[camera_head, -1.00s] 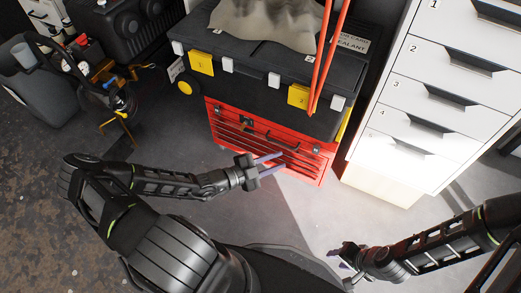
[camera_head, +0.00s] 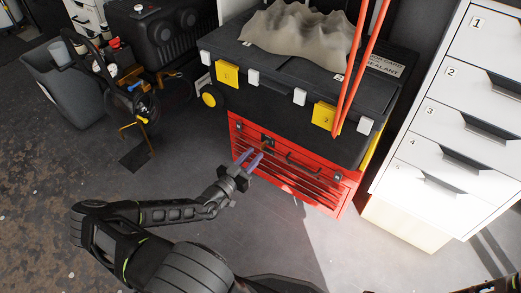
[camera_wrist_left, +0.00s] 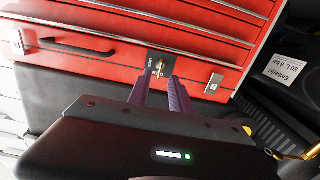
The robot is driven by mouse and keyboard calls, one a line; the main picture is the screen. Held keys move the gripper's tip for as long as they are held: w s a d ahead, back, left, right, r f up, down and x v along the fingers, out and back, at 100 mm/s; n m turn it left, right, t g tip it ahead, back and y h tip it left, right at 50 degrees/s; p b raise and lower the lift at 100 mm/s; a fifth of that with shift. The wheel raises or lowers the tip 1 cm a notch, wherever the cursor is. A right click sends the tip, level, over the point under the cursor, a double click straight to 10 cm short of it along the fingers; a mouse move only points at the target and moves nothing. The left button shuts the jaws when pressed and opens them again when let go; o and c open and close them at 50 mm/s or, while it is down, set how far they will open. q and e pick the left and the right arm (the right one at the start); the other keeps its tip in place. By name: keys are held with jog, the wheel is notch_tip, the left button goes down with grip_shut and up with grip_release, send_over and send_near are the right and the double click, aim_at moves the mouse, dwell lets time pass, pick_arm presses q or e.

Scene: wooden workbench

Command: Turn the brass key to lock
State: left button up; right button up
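The brass key (camera_wrist_left: 160,66) sits in a dark lock plate (camera_wrist_left: 154,73) on the front of the red drawer chest (camera_wrist_left: 110,18). In the head view the key is small (camera_head: 265,146), near the chest's upper front. My left gripper (camera_wrist_left: 159,82) points at the lock, its two purple fingers apart with the key showing between and just beyond the tips. I cannot tell whether either finger touches the key. In the head view the left gripper (camera_head: 250,160) is just in front of the chest. My right gripper is out of view.
A black toolbox (camera_head: 280,95) with yellow latches stands on the chest, with grey crumpled-looking material (camera_head: 300,32) and red bars (camera_head: 362,65) above. A white drawer cabinet (camera_head: 455,120) is at the right. A compressor-like machine (camera_head: 135,95) is at the left. Floor before the chest is clear.

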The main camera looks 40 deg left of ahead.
aim_at(263, 146)
pick_arm(q)
jog(key=shift+w+b, duration=0.55)
jog(key=shift+w, duration=1.8)
jog(key=shift+c, duration=0.3)
grip_shut()
